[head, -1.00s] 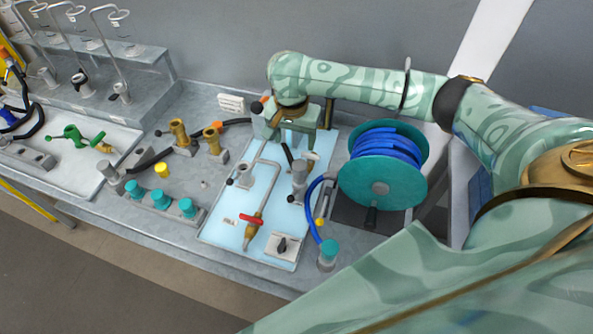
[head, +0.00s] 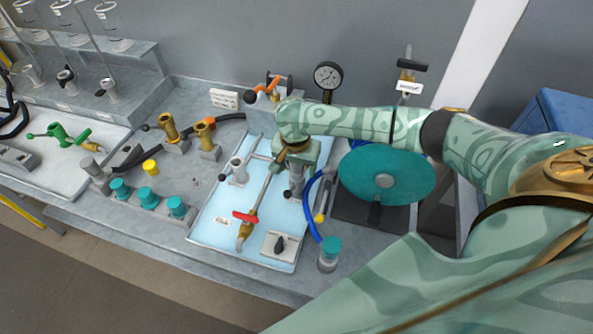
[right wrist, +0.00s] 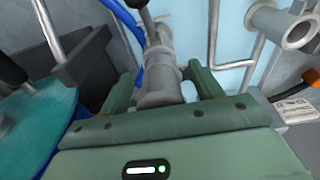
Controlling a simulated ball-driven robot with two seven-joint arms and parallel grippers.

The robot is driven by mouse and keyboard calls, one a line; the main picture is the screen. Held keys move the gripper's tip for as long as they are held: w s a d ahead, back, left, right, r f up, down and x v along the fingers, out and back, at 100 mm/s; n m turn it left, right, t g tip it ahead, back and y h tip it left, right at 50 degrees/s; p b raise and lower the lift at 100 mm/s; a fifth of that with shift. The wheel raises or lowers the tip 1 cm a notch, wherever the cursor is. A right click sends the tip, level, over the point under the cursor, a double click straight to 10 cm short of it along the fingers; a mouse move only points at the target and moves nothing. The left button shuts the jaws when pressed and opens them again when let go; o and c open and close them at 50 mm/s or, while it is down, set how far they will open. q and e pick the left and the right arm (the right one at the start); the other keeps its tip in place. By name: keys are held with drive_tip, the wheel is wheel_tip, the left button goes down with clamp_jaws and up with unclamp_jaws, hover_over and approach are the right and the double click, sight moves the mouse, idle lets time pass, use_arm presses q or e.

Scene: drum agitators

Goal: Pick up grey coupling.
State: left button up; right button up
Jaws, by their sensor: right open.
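A grey coupling (head: 296,178), a cylindrical metal piece, stands at the right side of the pale blue tray (head: 213,222). Its upper part is hidden by my right gripper (head: 294,173) in the head view. In the right wrist view the coupling (right wrist: 160,88) lies between the two green fingers of my right gripper (right wrist: 163,85), which are open around it. I cannot tell whether a finger touches it. A second grey fitting (head: 238,171) stands on the tray to the left. My left gripper is not in view.
A bent pipe with a red-handled valve (head: 245,216) and a switch box (head: 279,246) are on the tray. A pressure gauge (head: 327,76) stands behind.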

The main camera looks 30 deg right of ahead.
drive_tip(key=shift+w+f, duration=0.1)
drive_tip(key=shift+f, duration=0.2)
drive_tip(key=c, duration=1.3)
drive_tip(key=shift+r, duration=0.2)
drive_tip(key=shift+r+p, duration=0.25)
drive_tip(key=shift+p, duration=0.05)
wheel_tip(320, 180, up, 3)
drive_tip(key=shift+f+p, duration=0.15)
drive_tip(key=shift+p, duration=0.55)
drive_tip(key=shift+s+a+r+p, duration=1.1)
drive_tip(key=shift+s+a+r, duration=0.4)
drive_tip(key=shift+a, duration=0.4)
drive_tip(key=shift+s+a+r+p, duration=1.2)
drive_tip(key=shift+a+r, duration=0.5)
drive_tip(key=shift+a, duration=0.15)
drive_tip(key=shift+s+a+r+p, duration=1.05)
drive_tip(key=shift+s+a+r, duration=0.5)
drive_tip(key=shift+a, duration=0.35)
